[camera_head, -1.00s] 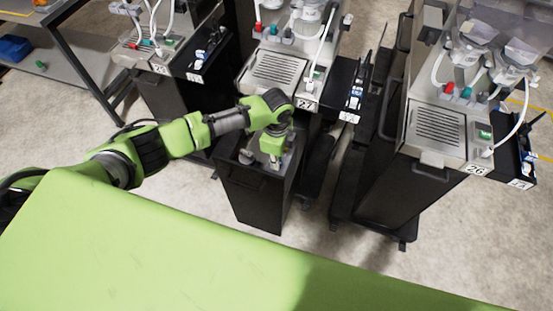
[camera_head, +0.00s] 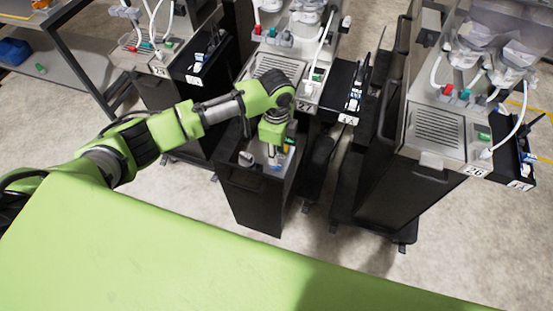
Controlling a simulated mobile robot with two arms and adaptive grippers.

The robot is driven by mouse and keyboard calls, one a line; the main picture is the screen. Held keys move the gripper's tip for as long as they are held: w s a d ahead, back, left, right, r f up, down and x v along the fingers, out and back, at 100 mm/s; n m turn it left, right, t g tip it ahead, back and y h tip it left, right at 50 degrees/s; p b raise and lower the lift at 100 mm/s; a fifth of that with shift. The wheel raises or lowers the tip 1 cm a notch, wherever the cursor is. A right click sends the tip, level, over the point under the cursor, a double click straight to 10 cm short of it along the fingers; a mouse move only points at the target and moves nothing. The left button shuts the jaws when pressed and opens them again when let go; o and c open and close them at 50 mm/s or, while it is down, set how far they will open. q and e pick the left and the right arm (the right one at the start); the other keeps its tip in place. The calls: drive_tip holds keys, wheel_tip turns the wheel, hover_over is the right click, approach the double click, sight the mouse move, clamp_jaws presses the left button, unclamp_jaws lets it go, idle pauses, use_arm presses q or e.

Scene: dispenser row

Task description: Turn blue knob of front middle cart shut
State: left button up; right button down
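The middle cart (camera_head: 255,200) is a dark cabinet with a grey drip-tray top and a label 27. Its row of knobs, a red knob (camera_head: 257,30) and teal ones (camera_head: 272,32), shows at the back of the top. My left gripper (camera_head: 273,161) points down into the recess at the front of this cart. My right gripper is out of view.
Cart 26 (camera_head: 405,190) stands to the right with red, blue and green knobs. Another dispenser cart (camera_head: 165,95) stands to the left, near a metal shelf (camera_head: 60,80). Dark side trays stick out between carts. Bare floor lies in front of the carts.

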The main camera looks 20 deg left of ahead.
use_arm(q)
wheel_tip(320, 180, up, 6)
drive_tip(key=shift+f, duration=0.2)
idle(0.4)
